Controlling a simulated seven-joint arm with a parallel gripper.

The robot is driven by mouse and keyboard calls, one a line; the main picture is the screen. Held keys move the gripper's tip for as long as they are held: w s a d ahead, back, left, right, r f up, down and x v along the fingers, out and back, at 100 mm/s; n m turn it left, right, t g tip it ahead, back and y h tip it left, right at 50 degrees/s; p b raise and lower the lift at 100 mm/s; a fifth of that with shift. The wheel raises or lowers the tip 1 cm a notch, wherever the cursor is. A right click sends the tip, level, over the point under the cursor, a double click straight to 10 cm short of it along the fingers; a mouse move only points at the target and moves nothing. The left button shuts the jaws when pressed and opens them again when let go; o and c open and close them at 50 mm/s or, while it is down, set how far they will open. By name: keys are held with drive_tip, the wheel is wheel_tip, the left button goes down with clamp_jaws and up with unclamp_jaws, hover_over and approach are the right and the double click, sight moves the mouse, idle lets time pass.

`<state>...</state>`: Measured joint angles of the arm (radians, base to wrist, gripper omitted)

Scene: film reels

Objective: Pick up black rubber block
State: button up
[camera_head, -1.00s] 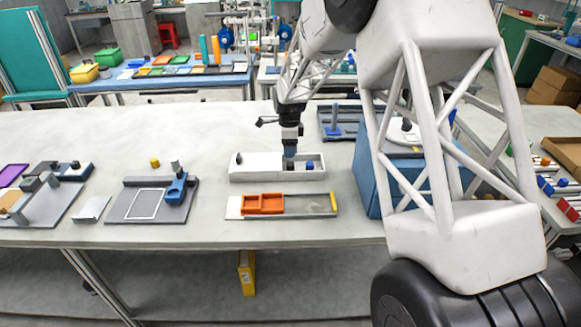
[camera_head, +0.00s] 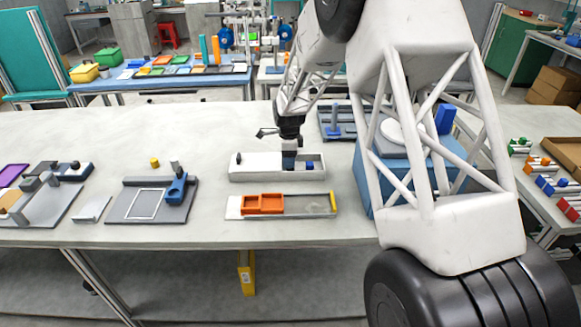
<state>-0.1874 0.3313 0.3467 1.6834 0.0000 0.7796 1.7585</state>
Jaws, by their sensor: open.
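My gripper (camera_head: 289,163) points down over the middle of a long white tray (camera_head: 262,175) on the near table. Its fingertips are small in view and reach down to about the tray's level. The jaws are open. A small dark piece (camera_head: 239,158) stands at the tray's left end, and a small blue block (camera_head: 310,166) sits to the right of the gripper. Dark material shows at the fingertips, but I cannot tell whether it is the black rubber block or part of the fingers. Any block between the fingers is hidden.
To the left is a grey fixture with a blue clamp (camera_head: 176,188). A blue box (camera_head: 362,180) stands to the right, partly behind my arm. The table's back left is clear.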

drive_tip(key=shift+f, duration=1.5)
drive_tip(key=c, duration=1)
drive_tip(key=shift+r, duration=0.15)
drive_tip(key=shift+r, duration=0.85)
drive_tip(key=shift+s+r, duration=0.25)
drive_tip(key=shift+r, duration=0.55)
drive_tip(key=s+d, duration=0.1)
drive_tip(key=s, duration=0.4)
drive_tip(key=s+d+r, duration=0.1)
drive_tip(key=s, duration=0.9)
drive_tip(key=shift+d+r, duration=0.2)
drive_tip(key=shift+d, duration=0.2)
